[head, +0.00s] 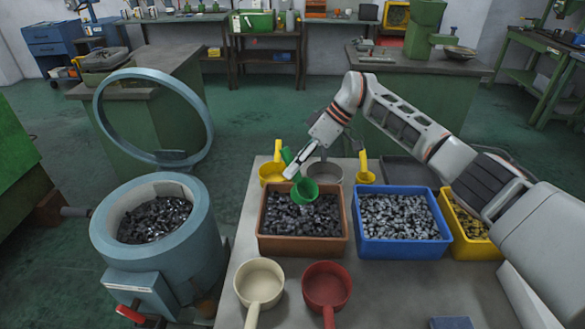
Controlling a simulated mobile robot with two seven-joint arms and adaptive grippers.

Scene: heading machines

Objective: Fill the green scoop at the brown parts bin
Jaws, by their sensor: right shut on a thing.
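The brown parts bin (302,246) stands on the grey table in the head view, filled with dark small parts (325,217). The green scoop (305,191) is over the back of the brown bin, its bowl tilted and at or just above the parts. I cannot tell whether the bowl holds any parts. My right gripper (291,165) comes in from the right and is shut on the scoop's green handle. My left gripper is out of view.
A blue bin (403,249) and a yellow bin (470,248) stand to the right. Cream (259,283) and red (326,288) scoops lie in front; yellow scoops (271,173) stand behind. A blue-grey drum (160,258) with an open round lid (205,118) is at left.

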